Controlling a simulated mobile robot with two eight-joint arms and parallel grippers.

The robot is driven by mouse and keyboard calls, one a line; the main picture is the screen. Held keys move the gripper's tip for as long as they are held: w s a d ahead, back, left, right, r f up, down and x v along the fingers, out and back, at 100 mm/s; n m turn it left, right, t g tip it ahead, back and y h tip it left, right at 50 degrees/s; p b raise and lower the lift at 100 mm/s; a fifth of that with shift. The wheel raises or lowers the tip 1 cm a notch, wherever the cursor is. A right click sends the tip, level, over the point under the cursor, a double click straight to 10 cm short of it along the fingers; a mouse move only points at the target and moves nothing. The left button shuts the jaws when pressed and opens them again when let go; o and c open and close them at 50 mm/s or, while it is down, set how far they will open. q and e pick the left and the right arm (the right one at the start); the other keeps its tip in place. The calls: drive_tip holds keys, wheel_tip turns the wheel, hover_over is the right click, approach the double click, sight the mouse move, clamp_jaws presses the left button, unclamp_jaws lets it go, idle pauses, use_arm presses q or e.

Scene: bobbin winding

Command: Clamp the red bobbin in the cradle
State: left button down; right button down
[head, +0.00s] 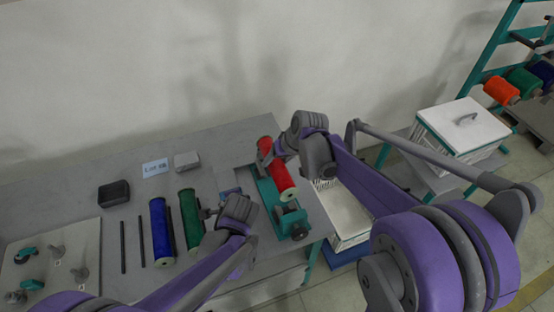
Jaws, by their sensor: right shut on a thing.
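The red bobbin (282,178) lies lengthwise over the teal cradle (265,198) on the workbench. Whether it rests fully in the cradle I cannot tell. My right gripper (270,154) is shut on the red bobbin near its far end, reaching in from the right. My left gripper (206,213) hangs low between the green bobbin and the cradle. Its fingers are small and partly hidden by its wrist, so I cannot tell whether they are open. The cradle's near end has a teal block with a dark round knob (299,232).
A green bobbin (191,217) and a blue bobbin (161,228) lie left of the cradle, beside two dark rods (123,247). A black box (114,193), a label card (155,168) and a grey block (187,161) stand behind. A white lidded crate (464,125) is at the right.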

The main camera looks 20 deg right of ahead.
sight(286, 170)
drive_tip(key=shift+f, duration=3)
drive_tip(key=shift+f, duration=0.15)
drive_tip(key=shift+f, duration=1.25)
unclamp_jaws()
drive_tip(key=v, duration=0.8)
